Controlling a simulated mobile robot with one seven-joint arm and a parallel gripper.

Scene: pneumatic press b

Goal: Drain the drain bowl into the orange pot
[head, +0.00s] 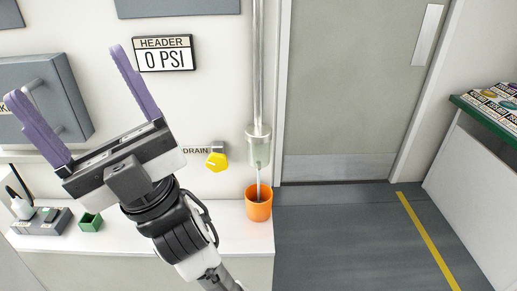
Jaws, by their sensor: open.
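The orange pot (259,207) stands upright on the white counter, near its right end. The clear drain bowl (258,146) hangs above it at the bottom of a vertical metal pipe. A thin pale stream or tube runs from the bowl down into the pot; I cannot tell which. A yellow knob (216,161) sits on the wall left of the bowl, beside a DRAIN label (196,151). My gripper (66,77) is open and empty, with purple fingers spread apart. It is up and to the left of the knob, apart from knob, bowl and pot.
A HEADER sign (164,53) on the wall reads 0 PSI. A grey wall box (75,100) is behind my gripper. A small green box (90,222) and a grey device (42,222) stand on the counter (235,228). A door (350,85) and clear floor lie to the right.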

